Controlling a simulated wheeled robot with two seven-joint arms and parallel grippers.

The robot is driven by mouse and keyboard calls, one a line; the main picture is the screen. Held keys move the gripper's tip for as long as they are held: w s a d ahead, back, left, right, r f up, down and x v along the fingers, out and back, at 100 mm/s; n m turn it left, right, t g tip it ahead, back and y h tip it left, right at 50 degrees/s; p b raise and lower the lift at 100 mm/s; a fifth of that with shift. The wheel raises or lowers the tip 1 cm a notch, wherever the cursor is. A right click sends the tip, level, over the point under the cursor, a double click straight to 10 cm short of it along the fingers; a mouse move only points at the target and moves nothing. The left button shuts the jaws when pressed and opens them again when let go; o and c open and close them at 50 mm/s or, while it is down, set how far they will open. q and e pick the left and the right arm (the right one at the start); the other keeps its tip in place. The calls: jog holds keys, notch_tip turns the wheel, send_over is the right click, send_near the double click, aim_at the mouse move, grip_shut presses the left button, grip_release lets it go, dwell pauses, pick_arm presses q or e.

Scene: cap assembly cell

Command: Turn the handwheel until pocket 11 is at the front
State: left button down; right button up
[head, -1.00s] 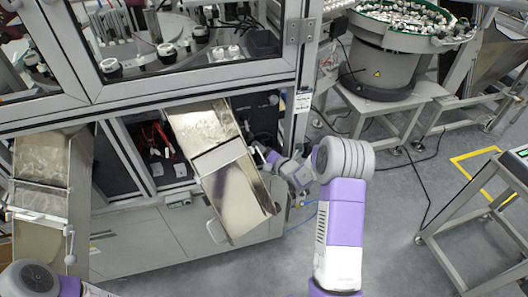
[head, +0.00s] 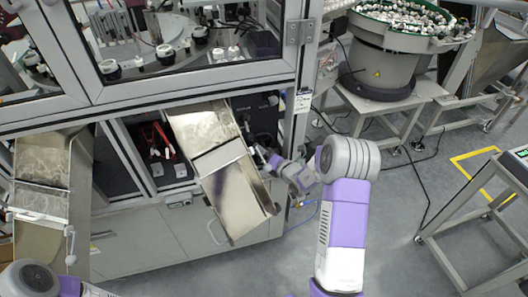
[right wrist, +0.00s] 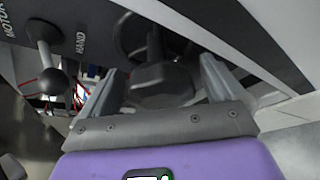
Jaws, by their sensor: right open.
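The dark handwheel (right wrist: 122,38) shows in the right wrist view beyond my right gripper (right wrist: 160,72), its rim partly hidden. The gripper's two fingers stand apart, with a dark grey block between them in the picture. I cannot tell whether they touch the wheel. In the head view my right gripper (head: 263,153) is at the recess right of the tilted metal chute, where the wheel is dark and hard to make out. The indexing table (head: 180,62) with its pockets is behind the glass, and I cannot read pocket numbers. My left gripper is out of view.
A ball-ended lever (right wrist: 48,68) beside MOTOR and HAND lettering is left of my right gripper. The tilted metal chute (head: 232,190) stands close beside my right gripper. A bowl feeder (head: 390,60) and a grey cart (head: 475,205) are at the right, with open floor between.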

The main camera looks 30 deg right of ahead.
jog(key=p+v, duration=0.1)
jog(key=v, duration=0.5)
dwell(0.7)
